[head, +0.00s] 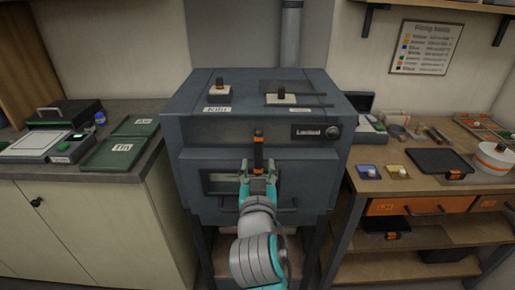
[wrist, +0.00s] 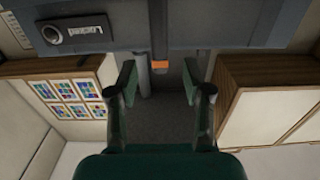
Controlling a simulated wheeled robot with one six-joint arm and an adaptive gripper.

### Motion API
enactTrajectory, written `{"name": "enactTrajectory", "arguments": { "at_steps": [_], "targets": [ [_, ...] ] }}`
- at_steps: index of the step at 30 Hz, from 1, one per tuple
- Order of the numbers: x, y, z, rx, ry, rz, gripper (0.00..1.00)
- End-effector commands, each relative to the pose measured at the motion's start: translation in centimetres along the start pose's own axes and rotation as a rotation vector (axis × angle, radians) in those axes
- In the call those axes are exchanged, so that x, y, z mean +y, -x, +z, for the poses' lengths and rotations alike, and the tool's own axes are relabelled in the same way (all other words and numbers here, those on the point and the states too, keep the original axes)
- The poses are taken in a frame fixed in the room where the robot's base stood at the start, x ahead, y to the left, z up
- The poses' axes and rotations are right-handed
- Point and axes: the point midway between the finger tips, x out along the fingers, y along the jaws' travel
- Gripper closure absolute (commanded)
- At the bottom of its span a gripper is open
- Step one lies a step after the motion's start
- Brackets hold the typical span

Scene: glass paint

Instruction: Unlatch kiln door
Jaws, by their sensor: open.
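The grey kiln (head: 330,150) stands in the middle of the head view, with a small window (head: 219,184) in its front door. The latch (head: 258,142), a dark upright lever with orange bands, is on the kiln's front. My gripper (head: 258,168) is in front of the door at the latch's lower part and hides some of it. In the wrist view my gripper (wrist: 160,80) is open and empty, its green fingers apart. The latch's orange band (wrist: 160,66) shows between and just beyond the fingertips. I cannot tell whether either finger touches it.
A label plate with a round knob (head: 333,132) is on the kiln's upper front. A left counter holds green boxes (head: 110,154). A right wooden bench (head: 430,190) holds a black tray (head: 440,161) and a white pot (head: 492,158). Two small switches stand on the kiln top.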

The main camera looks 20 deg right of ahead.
Motion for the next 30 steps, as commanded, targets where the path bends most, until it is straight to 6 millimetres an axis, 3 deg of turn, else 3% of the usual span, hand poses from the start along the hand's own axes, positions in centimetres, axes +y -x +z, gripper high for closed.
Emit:
{"name": "enactTrajectory", "arguments": {
  "at_steps": [9,15,29,30],
  "targets": [
    [0.1,-5.6,0.0,0.000,0.000,0.002,0.50],
    [0.1,-8.2,0.0,0.000,0.000,0.001,0.50],
    [0.1,-9.2,0.0,0.000,0.001,0.000,0.50],
    [0.1,-9.2,0.0,0.000,0.001,0.000,0.60]
  ]
}}
